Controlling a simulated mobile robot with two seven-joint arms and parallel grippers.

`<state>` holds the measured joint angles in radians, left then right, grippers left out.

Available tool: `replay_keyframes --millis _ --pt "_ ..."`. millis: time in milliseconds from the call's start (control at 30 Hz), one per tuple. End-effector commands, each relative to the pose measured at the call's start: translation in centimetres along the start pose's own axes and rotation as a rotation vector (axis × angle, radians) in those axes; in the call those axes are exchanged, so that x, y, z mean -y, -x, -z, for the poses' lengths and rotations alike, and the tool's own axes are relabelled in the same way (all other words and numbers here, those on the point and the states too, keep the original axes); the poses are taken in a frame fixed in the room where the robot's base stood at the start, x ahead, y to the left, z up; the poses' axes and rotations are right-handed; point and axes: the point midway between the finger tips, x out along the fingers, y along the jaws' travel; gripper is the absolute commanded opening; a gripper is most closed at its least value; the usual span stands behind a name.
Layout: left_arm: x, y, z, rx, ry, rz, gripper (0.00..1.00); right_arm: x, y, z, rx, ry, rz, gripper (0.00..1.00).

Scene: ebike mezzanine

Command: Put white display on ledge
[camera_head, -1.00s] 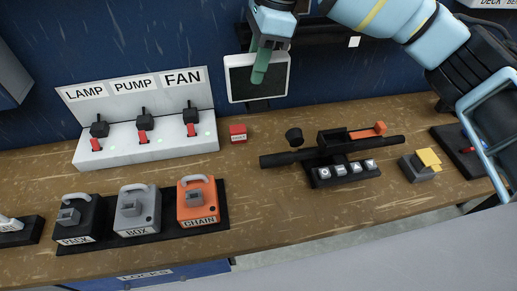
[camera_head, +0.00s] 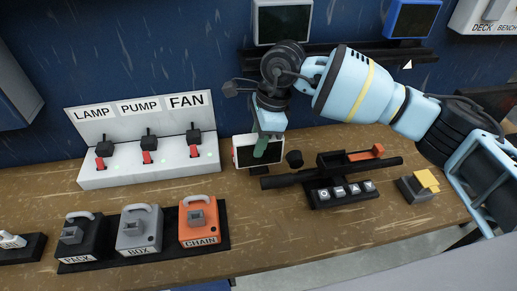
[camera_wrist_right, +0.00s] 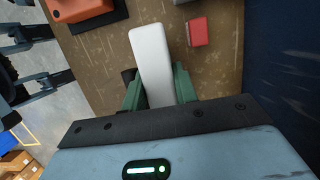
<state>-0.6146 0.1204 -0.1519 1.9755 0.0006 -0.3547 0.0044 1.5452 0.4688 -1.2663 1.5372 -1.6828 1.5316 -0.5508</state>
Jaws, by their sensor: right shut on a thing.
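A white display (camera_head: 243,151) with a dark screen is low at the wall side of the wooden bench, right of the switch panel. My right gripper (camera_head: 262,152) is shut on it from above, its green fingers covering part of the screen. In the right wrist view the white display (camera_wrist_right: 152,60) shows edge-on between the green fingers of my right gripper (camera_wrist_right: 158,92). I cannot tell whether its bottom touches the bench. The dark ledge (camera_head: 345,55) runs along the blue wall above. My left gripper is not in view.
Another white-framed display (camera_head: 282,22) and a blue display (camera_head: 412,18) stand on the ledge, with a gap between them. A red block (camera_wrist_right: 197,32) lies close beside the held display.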

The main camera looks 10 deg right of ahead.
Motion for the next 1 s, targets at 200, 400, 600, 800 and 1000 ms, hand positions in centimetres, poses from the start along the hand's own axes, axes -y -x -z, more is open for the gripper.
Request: replay_keyframes --millis 200,400,600,800,1000 --pt "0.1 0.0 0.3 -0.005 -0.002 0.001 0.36 -0.1 -2.8 0.7 -0.001 -0.001 -0.003 0.0" --pt "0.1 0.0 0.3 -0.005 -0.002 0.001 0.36 0.0 -3.1 0.8 0.0 0.0 0.0 0.0" --pt "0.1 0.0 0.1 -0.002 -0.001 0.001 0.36 0.0 -3.5 0.9 0.0 0.0 -0.001 0.0" --pt "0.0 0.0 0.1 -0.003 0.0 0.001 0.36 0.0 -3.5 0.9 -0.001 0.0 -0.001 0.5" --pt "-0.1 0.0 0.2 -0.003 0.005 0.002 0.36 0.0 -3.5 0.9 -0.001 -0.001 -0.001 0.51"
